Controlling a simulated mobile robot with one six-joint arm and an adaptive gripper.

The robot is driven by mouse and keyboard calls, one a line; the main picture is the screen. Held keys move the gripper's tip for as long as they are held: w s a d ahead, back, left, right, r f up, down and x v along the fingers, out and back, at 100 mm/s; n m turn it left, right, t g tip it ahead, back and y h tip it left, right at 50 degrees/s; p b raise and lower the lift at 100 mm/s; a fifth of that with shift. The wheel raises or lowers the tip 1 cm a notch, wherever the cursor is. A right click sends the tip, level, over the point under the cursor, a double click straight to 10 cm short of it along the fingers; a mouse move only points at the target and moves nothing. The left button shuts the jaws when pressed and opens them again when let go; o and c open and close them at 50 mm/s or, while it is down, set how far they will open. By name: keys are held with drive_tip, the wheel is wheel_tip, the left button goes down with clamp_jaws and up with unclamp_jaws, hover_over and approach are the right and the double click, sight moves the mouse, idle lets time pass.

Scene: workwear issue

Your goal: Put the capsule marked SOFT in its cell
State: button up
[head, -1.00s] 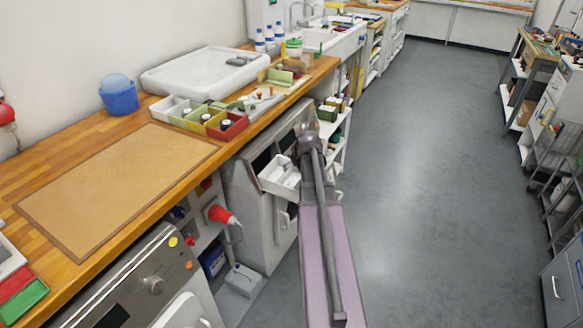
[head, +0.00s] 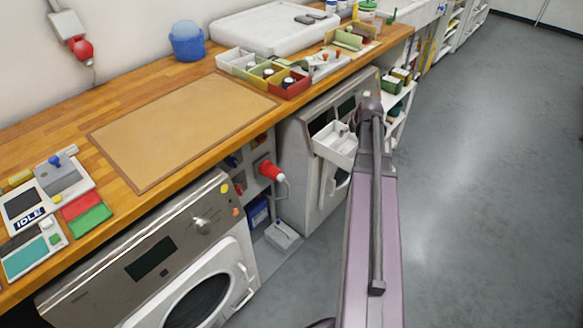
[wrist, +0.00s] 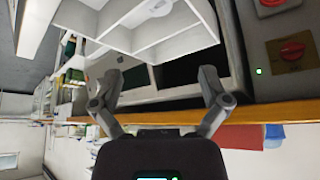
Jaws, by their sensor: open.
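Several small dark-topped capsules sit in a row of open coloured boxes on the wooden worktop: a white box (head: 234,58), a green box (head: 250,72), a yellow box (head: 265,80) and a red box (head: 287,89). Their markings are too small to read, so I cannot tell which is SOFT. A white divided tray (head: 336,147) shows beside the end of my arm, below worktop height. White compartments (wrist: 150,38) fill the top of the wrist view. My gripper (wrist: 160,78) is open, with nothing between its fingers. In the head view my arm hides the fingers.
A brown mat (head: 185,125) lies bare on the worktop (head: 75,125). A blue tub (head: 187,44) and a large white tray (head: 270,22) stand behind. A panel marked IDLE (head: 40,205) is at left. A steel-fronted machine (head: 160,255) stands below. The floor (head: 480,200) at right is clear.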

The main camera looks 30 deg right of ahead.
drive_tip(key=s+a+n+g, duration=0.1)
drive_tip(key=s+a+g, duration=0.1)
drive_tip(key=a, duration=1.1)
drive_tip(key=s+a+f+n+g+y, duration=0.1)
drive_tip(key=s+a, duration=0.3)
drive_tip(key=a, duration=1)
drive_tip(key=s+a+f+g, duration=0.1)
drive_tip(key=s+a, duration=0.3)
drive_tip(key=a, duration=0.9)
drive_tip(key=shift+a+f+n+g+y, duration=0.2)
drive_tip(key=shift+f+n+g+y, duration=0.15)
drive_tip(key=shift+g, duration=0.55)
drive_tip(key=shift+w+r, duration=0.1)
drive_tip(key=shift+d, duration=0.1)
